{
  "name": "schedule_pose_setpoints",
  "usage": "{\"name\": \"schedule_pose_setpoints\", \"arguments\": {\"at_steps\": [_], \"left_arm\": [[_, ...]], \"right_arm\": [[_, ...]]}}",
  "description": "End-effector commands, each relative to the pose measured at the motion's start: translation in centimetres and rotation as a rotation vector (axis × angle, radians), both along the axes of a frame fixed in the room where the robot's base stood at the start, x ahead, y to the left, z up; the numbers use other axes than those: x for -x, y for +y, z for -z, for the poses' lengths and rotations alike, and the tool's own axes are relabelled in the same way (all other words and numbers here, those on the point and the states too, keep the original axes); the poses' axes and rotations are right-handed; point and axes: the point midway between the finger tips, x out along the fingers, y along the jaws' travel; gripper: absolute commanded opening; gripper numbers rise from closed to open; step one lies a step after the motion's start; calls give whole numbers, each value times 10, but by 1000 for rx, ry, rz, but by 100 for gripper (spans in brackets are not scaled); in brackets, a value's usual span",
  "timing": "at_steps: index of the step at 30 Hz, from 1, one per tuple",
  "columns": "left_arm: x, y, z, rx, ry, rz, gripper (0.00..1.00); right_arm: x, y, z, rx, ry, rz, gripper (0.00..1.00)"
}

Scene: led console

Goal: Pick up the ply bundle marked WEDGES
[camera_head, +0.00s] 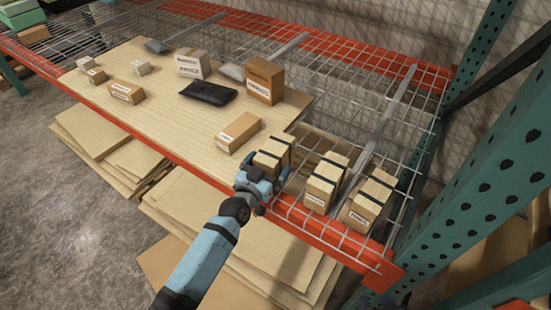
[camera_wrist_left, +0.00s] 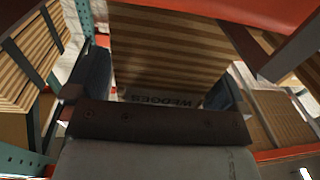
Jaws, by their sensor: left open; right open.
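The ply bundle marked WEDGES (camera_wrist_left: 165,50) fills the middle of the left wrist view, its striped ply edges facing me and its label low, partly hidden by the gripper. In the head view this bundle (camera_head: 271,155) is the leftmost of three strapped bundles on the wire shelf. My left gripper (camera_head: 267,181) is at its near side; in the left wrist view the gripper (camera_wrist_left: 158,92) is open, with one finger on each side of the bundle. I cannot tell whether the fingers touch it. My right gripper is not in view.
Two more strapped bundles, a middle one (camera_head: 323,184) and a right one (camera_head: 367,201), stand close by on the right. A carton (camera_head: 238,132) lies to the left on the wooden board (camera_head: 165,120). An orange beam (camera_head: 335,238) runs along the shelf front.

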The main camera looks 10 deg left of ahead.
Motion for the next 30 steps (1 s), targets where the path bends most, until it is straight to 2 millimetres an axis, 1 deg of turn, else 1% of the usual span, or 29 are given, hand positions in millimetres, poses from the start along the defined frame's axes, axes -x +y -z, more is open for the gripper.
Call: {"name": "schedule_pose_setpoints", "arguments": {"at_steps": [1,3,9,10,11,12,14,15,19,30], "left_arm": [[-5,-2,0,-1,0,0,100],[-8,-2,0,-1,0,0,100],[-8,-3,1,-1,1,0,100],[-8,-3,1,-1,1,0,95],[-8,-2,1,-1,1,0,88],[-8,-2,1,-1,1,0,79],[-8,-2,1,-1,1,0,66],[-8,-2,1,-1,1,0,56],[-8,-2,1,-1,1,0,27],[-11,-1,-4,0,-3,-1,27]], "right_arm": [[0,0,0,1,0,-1,50],[0,0,-1,1,0,-1,50],[0,0,-1,0,-2,-1,50],[0,1,-2,0,-2,-1,50],[0,1,-2,-1,-3,-2,50],[-1,1,-2,-1,-4,-2,50],[-1,1,-3,-2,-5,-3,50],[-1,2,-3,-2,-5,-3,50],[-1,2,-4,-3,-5,-4,50],[-1,2,-7,-2,-5,-3,50]]}}
